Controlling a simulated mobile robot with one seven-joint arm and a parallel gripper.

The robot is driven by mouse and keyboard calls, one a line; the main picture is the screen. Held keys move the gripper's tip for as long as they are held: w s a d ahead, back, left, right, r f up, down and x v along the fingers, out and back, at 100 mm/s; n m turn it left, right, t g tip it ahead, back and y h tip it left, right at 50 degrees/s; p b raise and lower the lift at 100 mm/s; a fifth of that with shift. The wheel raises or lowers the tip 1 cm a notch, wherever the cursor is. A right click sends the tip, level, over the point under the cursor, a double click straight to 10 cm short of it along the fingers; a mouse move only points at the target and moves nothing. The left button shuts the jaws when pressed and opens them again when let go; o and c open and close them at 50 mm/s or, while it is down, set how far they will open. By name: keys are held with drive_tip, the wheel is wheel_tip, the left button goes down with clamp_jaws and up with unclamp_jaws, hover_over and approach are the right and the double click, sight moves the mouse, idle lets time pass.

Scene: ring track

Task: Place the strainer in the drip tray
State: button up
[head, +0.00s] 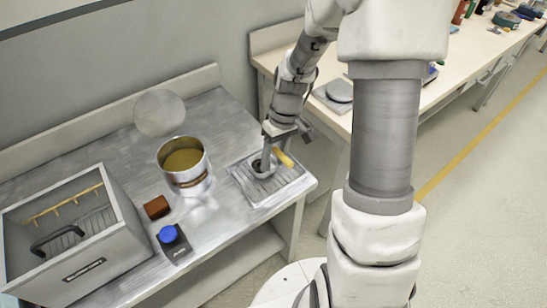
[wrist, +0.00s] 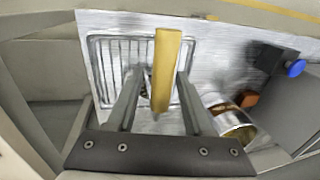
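The drip tray (head: 243,181) is a ribbed metal tray at the right end of the steel table. It also shows in the wrist view (wrist: 103,62). The strainer (head: 262,172) is a small grey bowl with a yellow handle, and it appears to rest on the tray's ribs. In the wrist view its yellow handle (wrist: 167,60) rises toward the camera between my fingers, and its bowl is mostly hidden. My gripper (wrist: 160,78) is directly over the strainer, pointing down. Its fingers stand apart, with a visible gap beside the handle, so it looks open.
A metal pot (head: 186,178) of yellowish liquid stands left of the tray, with a brown block (head: 157,207) and a blue-knobbed dark device (head: 174,241) nearby. A grey box with a basket (head: 90,262) fills the table's left end. A round translucent disc (head: 160,113) is behind.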

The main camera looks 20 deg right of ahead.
drive_tip(key=s+p+v, duration=0.1)
drive_tip(key=p+v, duration=0.1)
drive_tip(key=v, duration=1)
drive_tip(key=s+a+r+m+t+h+p, duration=0.1)
drive_tip(key=s+a+r+t+p, duration=0.1)
drive_tip(key=s+r, duration=0.5)
drive_tip(key=s+a+r+m+t+h+p, duration=0.1)
drive_tip(key=s+a+r+m+t+p, duration=0.1)
drive_tip(key=s+r, duration=0.6)
wheel_tip(320, 180, up, 4)
drive_tip(key=shift+s+a+f+m+t+p, duration=0.1)
drive_tip(key=shift+s+a+m+t+p, duration=0.2)
drive_tip(key=shift+t+p, duration=0.6)
